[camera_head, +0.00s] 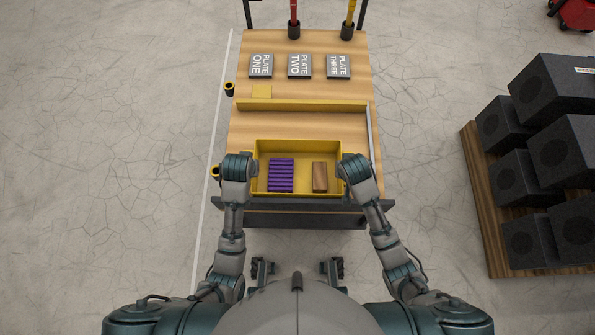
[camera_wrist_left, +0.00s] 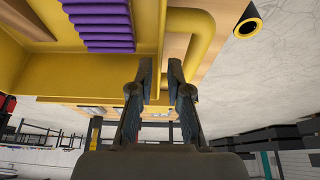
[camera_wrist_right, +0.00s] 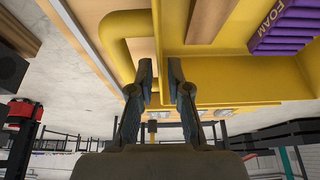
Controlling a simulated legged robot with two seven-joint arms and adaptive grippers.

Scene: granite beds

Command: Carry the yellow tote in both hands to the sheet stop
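The yellow tote (camera_head: 300,146) sits upright at the near end of the wood-topped bench. It holds a purple ribbed foam block (camera_head: 281,175) and a brown block (camera_head: 320,177). My left gripper (camera_wrist_left: 160,75) is at the tote's left side, beside its tube handle (camera_wrist_left: 203,55). My right gripper (camera_wrist_right: 160,75) is at the right side, beside the other handle (camera_wrist_right: 110,45). In both wrist views the fingers are close together with the tote's yellow side wall between them; the exact contact is partly hidden. The likely sheet stop is a yellow strip (camera_head: 300,105) across the bench, beyond the tote.
A grey rail (camera_head: 370,135) runs along the right edge. Bare wood separates tote and strip. Dark blocks (camera_head: 555,90) stand on a pallet at right.

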